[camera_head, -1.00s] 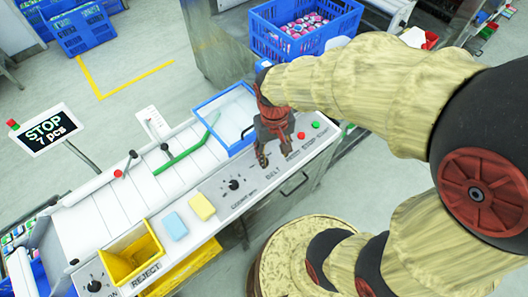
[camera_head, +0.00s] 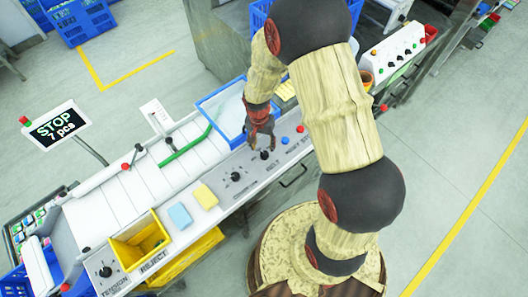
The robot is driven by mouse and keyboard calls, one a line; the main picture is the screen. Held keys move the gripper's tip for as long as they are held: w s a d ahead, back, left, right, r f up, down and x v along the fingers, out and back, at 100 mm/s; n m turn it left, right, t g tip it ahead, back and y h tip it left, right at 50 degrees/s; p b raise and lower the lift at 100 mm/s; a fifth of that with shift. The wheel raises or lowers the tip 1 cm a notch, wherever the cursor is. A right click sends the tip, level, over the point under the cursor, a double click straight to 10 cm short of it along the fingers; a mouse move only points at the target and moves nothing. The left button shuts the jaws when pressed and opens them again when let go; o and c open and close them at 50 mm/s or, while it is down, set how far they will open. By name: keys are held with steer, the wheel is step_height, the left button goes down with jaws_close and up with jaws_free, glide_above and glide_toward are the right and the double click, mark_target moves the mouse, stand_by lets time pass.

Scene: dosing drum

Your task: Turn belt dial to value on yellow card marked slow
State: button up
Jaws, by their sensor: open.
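The dial's scale is too small to read. A yellow card (camera_head: 205,197) lies on the panel to the lower left, beside a blue card (camera_head: 180,215). Any writing on the cards is unreadable here.
Another black dial (camera_head: 236,176) sits left of the belt dial. A blue button (camera_head: 285,140) and a red button (camera_head: 300,128) sit to its right. A yellow reject bin (camera_head: 140,240) and a tension dial (camera_head: 105,271) are at lower left. A sign (camera_head: 57,128) reads STOP 7 pcs.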

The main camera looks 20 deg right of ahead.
mark_target(264, 154)
steer(key=f, duration=0.6)
steer(key=shift+s+d+f, duration=0.2)
steer(key=shift+f, duration=0.15)
steer(key=shift+c, duration=0.8)
steer(key=c, duration=1)
